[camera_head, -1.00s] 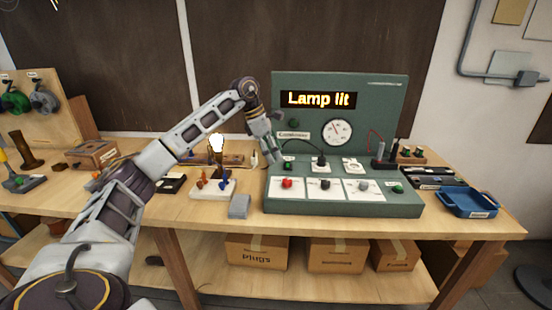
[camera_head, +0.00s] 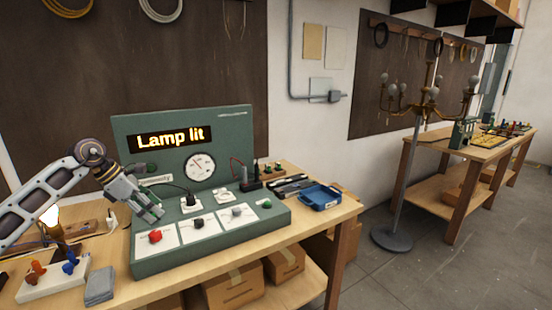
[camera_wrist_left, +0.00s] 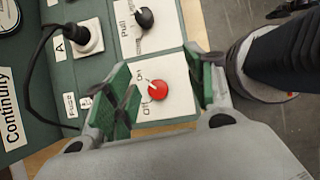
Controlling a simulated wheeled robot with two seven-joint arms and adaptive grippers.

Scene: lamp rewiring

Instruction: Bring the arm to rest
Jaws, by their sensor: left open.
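My left gripper (camera_head: 148,210) hangs over the left part of the green test panel (camera_head: 215,240), near its red knob (camera_head: 155,236). In the left wrist view its two green-padded fingers (camera_wrist_left: 162,92) stand apart with nothing between them. The red knob (camera_wrist_left: 158,90) shows beyond the gap, on a white plate marked On and Off. The panel's display (camera_head: 170,137) reads "Lamp lit". The glowing bulb (camera_head: 50,215) stands at the left, partly behind my left arm. My right gripper is not in view.
A black plug (camera_wrist_left: 88,38) sits in a socket marked A on the panel. A blue tray (camera_head: 320,196) lies at the bench's right end. A floor-standing candelabra (camera_head: 415,150) and a second bench (camera_head: 470,148) stand to the right.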

